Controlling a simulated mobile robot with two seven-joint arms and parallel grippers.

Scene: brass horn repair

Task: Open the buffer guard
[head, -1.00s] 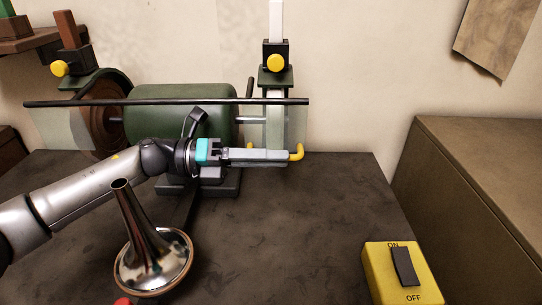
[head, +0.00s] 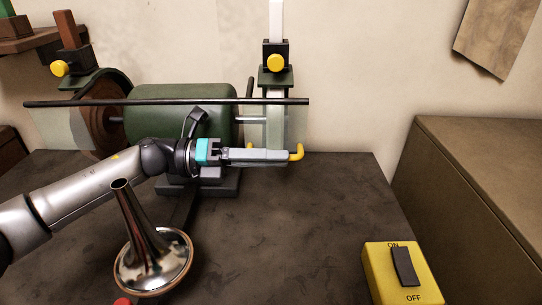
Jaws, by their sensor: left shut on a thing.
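The buffer guard (head: 296,124) is a clear panel hanging from a long black bar (head: 170,102) in front of the green buffer (head: 180,108). It hangs down in front of the wheels. A yellow handle (head: 298,151) shows at its lower right edge. My left gripper (head: 284,156) reaches in from the left and is shut on the handle, its fingers covering most of it. The brown wheel (head: 100,115) is on the left and the pale wheel (head: 275,130) is on the right. My right gripper is out of view.
A brass horn bell (head: 150,260) stands on the dark bench, below my left arm. A yellow switch box (head: 376,272) with ON and OFF marks is at the lower right. A brown cabinet (head: 470,190) stands at the right. The bench's middle right is clear.

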